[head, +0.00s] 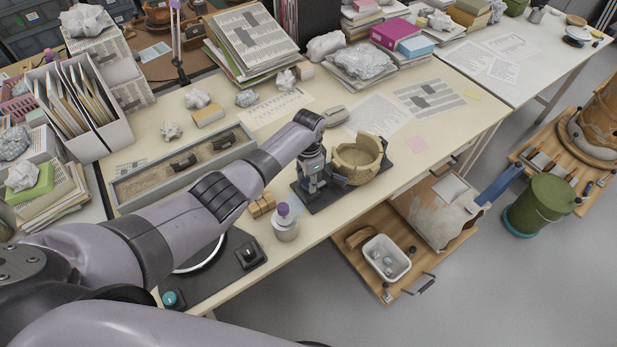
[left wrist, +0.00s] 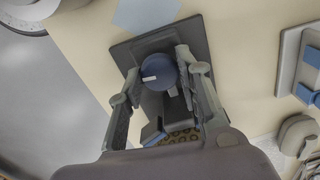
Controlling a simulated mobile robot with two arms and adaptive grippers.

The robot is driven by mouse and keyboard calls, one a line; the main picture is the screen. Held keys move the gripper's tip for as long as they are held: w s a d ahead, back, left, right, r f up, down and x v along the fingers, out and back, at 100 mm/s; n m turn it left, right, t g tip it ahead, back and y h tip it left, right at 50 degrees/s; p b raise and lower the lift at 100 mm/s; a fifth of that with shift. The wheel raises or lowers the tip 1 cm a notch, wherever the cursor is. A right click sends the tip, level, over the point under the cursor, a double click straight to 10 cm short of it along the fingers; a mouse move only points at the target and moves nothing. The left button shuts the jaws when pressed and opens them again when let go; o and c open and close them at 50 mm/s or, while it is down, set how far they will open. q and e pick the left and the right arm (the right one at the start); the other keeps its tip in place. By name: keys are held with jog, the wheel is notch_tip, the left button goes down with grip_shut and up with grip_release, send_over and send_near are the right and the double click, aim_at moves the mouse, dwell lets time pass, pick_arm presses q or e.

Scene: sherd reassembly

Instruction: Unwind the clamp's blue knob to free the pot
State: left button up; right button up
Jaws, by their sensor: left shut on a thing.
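The tan pot (head: 357,160) stands upright in the clamp at the table's front edge. The clamp sits on a dark base plate (head: 323,198), which also shows in the left wrist view (left wrist: 193,35). The clamp's round blue knob (left wrist: 158,72) bears a white mark and lies between the fingertips of my left gripper (left wrist: 158,68). In the head view my left gripper (head: 312,178) points down at the clamp beside the pot and hides the knob. It is shut on the knob. A speckled brown patch of the pot (left wrist: 182,136) shows below the clamp in the wrist view. My right gripper is not in view.
A white jar with a purple top (head: 285,222) and small wooden blocks (head: 261,205) stand left of the base plate. A grey tray (head: 185,165) of sherds lies further left. Papers (head: 380,115) lie behind the pot. A low wooden cart (head: 400,285) stands below the table edge.

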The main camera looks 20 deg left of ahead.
aim_at(308, 182)
pick_arm(q)
jog(key=shift+r+n, duration=0.1)
jog(key=shift+n, duration=0.5)
jog(key=o, duration=1.1)
jog(key=shift+o, duration=0.2)
notch_tip(308, 182, up, 12)
dwell(0.5)
